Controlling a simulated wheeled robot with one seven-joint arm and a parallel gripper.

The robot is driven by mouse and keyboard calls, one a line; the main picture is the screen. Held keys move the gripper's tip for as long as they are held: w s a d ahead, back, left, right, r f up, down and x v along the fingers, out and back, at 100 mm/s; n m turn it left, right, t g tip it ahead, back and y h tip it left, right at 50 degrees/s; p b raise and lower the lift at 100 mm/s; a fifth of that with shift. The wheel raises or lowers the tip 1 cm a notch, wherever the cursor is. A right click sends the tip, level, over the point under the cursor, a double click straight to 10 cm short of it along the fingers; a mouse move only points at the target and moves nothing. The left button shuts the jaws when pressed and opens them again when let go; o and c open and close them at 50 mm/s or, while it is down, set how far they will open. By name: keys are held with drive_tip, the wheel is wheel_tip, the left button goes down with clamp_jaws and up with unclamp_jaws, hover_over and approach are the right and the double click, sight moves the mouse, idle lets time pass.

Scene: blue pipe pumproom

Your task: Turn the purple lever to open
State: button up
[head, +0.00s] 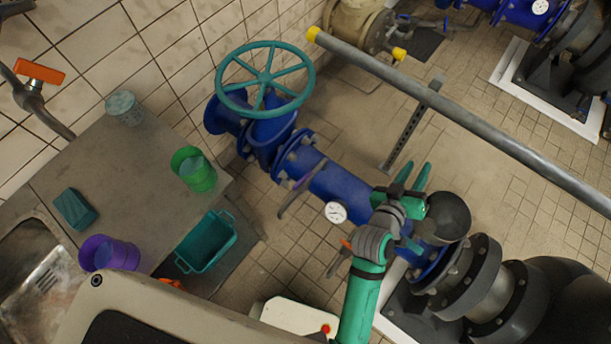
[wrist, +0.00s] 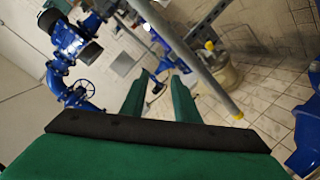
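A thin purple lever (head: 297,192) shows in the head view beside the blue pipe (head: 336,186), between the pipe and the worktop. It slants, with its upper end close to the pipe. My gripper (head: 411,172) is to the right of it, over the far end of the blue pipe, pointing up the picture and apart from the lever. In the wrist view my gripper's two green fingers (wrist: 160,88) stand apart with nothing between them. I cannot make out the purple lever in the wrist view.
A teal handwheel (head: 265,80) tops the blue valve. A grey rail (head: 450,118) with a yellow end crosses beyond my gripper. An orange-handled tap (head: 39,72) is on the wall.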

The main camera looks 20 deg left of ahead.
drive_tip(key=w+d+r+m+g+h, duration=0.1)
drive_tip(key=w+r+m+g+h, duration=0.2)
drive_tip(key=w, duration=0.5)
drive_tip(key=m+g+y, duration=0.6)
drive_tip(key=g+y, duration=0.2)
drive_tip(key=g, duration=0.4)
hover_over(303, 179)
wheel_tip(303, 179, down, 12)
wheel_tip(303, 179, down, 10)
drive_tip(key=shift+a+f, duration=0.15)
drive_tip(key=shift+f, duration=0.05)
clamp_jaws()
